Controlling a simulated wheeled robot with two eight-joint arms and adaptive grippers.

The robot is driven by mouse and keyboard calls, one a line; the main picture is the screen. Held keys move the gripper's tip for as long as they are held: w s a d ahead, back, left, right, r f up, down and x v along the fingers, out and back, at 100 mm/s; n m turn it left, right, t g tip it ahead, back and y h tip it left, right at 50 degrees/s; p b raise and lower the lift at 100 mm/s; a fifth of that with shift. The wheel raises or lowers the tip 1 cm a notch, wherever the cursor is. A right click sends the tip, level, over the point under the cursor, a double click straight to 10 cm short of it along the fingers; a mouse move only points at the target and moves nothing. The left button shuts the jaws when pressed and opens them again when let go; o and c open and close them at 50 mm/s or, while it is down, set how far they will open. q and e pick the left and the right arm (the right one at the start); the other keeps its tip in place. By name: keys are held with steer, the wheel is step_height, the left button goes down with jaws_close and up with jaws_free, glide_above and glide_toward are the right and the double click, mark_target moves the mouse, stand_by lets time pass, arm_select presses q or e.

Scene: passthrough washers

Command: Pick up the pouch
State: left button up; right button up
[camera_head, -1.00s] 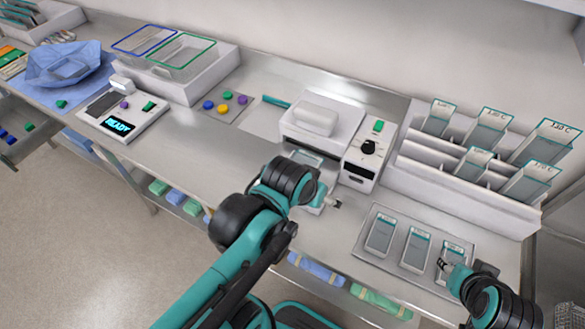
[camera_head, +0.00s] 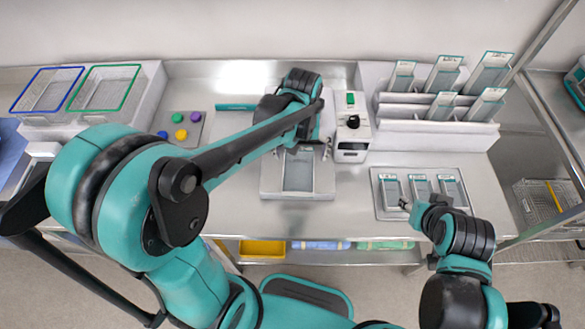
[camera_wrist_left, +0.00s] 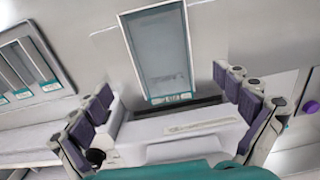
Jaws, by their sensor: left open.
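A grey pouch with a teal edge (camera_head: 298,170) lies flat on the metal plate in front of the white sealer. In the left wrist view the same pouch (camera_wrist_left: 158,55) lies just beyond my fingertips, between their lines. My left gripper (camera_head: 311,147) is over the sealer's front, at the pouch's far end. In the left wrist view its purple-padded fingers (camera_wrist_left: 163,85) are spread with nothing between them. The sealer is largely hidden under my left arm. My right gripper (camera_head: 404,205) is by the tray of pouches; its jaws are too small to read.
A metal tray (camera_head: 379,212) with three pouches lies right of the sealer. A white rack (camera_head: 430,139) of upright pouches stands behind it. A control box (camera_head: 352,150) with a black knob stands beside the sealer. Coloured buttons (camera_head: 180,127) and baskets (camera_head: 106,88) are at left.

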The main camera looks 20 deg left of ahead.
mark_target(299, 171)
arm_select(q)
step_height(299, 171, down, 7)
steer(key=shift+s+a+b, duration=0.15)
steer(key=shift+b, duration=1.1)
steer(key=shift+f, duration=0.25)
steer(key=c, duration=0.8)
